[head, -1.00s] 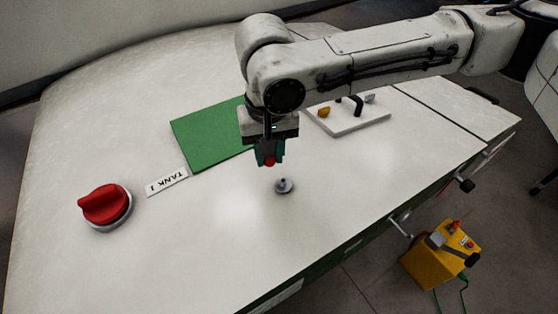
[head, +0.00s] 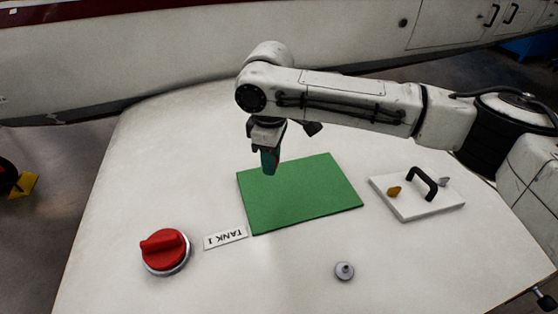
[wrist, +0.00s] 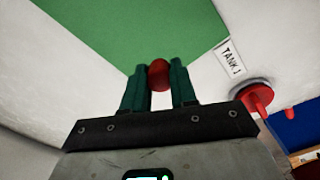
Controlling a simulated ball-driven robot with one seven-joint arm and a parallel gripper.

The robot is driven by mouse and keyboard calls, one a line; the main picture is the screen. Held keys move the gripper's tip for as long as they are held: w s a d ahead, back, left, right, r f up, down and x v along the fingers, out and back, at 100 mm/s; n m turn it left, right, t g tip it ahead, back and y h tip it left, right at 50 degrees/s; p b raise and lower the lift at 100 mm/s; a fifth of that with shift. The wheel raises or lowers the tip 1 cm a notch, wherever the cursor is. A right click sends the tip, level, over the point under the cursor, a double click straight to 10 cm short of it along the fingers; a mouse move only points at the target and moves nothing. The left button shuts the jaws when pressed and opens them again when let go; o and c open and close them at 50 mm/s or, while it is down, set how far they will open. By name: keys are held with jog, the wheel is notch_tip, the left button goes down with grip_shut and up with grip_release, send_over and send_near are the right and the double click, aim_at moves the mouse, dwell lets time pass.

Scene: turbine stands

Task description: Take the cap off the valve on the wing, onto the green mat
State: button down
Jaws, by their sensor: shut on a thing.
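The small red cap (wrist: 158,75) is between the two green fingers of my gripper (wrist: 159,88) in the wrist view. My gripper (head: 269,165) is shut on it, and in the head view the fingers mostly hide the cap. In the head view the fingertips overlap the upper left part of the green mat (head: 305,200); their height above it is hard to tell. The mat (wrist: 140,25) also shows beyond the fingers in the wrist view. The grey valve (head: 344,271) stands bare on the white wing (head: 290,280), in front of the mat.
A large red knob (head: 165,250) and a TANK 1 label (head: 226,237) are left of the valve. A white plate (head: 415,195) with a black handle and small latches lies right of the mat. The mat's visible surface is empty.

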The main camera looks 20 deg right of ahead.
jog(key=shift+w+f, duration=0.15)
jog(key=shift+f, duration=0.05)
jog(key=b, duration=0.6)
send_over(271, 193)
notch_tip(271, 193, down, 5)
jog(key=shift+f, duration=1.45)
jog(key=shift+f, duration=0.25)
jog(key=c, duration=0.8)
grip_release()
jog(key=shift+o, duration=0.7)
notch_tip(271, 193, up, 7)
jog(key=p, duration=0.7)
